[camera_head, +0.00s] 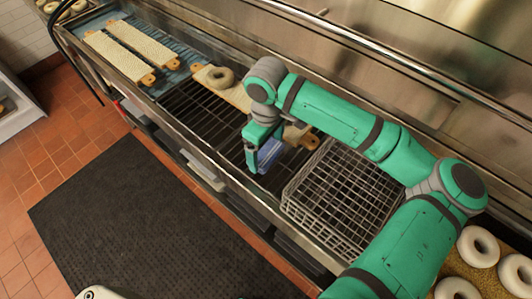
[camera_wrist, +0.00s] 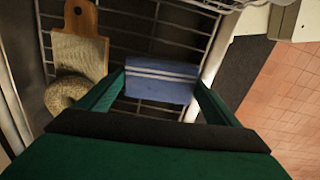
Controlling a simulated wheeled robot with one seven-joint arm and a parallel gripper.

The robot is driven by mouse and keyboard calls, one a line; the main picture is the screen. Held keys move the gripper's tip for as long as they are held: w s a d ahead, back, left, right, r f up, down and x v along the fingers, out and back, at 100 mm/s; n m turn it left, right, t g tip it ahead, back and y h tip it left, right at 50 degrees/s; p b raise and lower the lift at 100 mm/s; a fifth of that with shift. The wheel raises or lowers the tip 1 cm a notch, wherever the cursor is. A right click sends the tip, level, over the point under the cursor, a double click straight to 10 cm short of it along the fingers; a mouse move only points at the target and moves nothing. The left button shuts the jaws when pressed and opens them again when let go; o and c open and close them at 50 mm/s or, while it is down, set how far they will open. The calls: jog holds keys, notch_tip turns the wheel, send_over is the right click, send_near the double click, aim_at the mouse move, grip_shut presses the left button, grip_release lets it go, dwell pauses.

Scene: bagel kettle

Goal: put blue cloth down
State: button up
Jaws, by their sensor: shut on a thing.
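The blue cloth (camera_head: 268,155) is a small folded piece with pale stripes, seen from its striped face in the wrist view (camera_wrist: 162,82). My gripper (camera_head: 260,150) is shut on it, with a green finger at each side of the cloth in the wrist view (camera_wrist: 160,90). The cloth is over the dark wire rack (camera_head: 200,110), near its front edge and left of the wire basket. I cannot tell whether the cloth touches the rack. My arm hides part of the rack behind it.
A wire basket (camera_head: 295,195) stands right of the cloth. A wooden board (camera_head: 235,97) with a seeded bagel (camera_head: 220,77) lies behind it. Two long boards (camera_head: 125,60) lie at the far left. White bagels (camera_head: 478,246) are at the lower right. A dark mat (camera_head: 140,220) covers the floor.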

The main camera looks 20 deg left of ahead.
aim_at(264, 152)
jog(key=shift+f, duration=1.15)
jog(key=shift+f, duration=0.1)
jog(key=o, duration=0.8)
jog(key=shift+o, duration=0.2)
jog(key=r, duration=1)
jog(key=shift+s+a+r, duration=0.2)
jog(key=shift+a+r, duration=0.05)
jog(key=shift+r, duration=0.1)
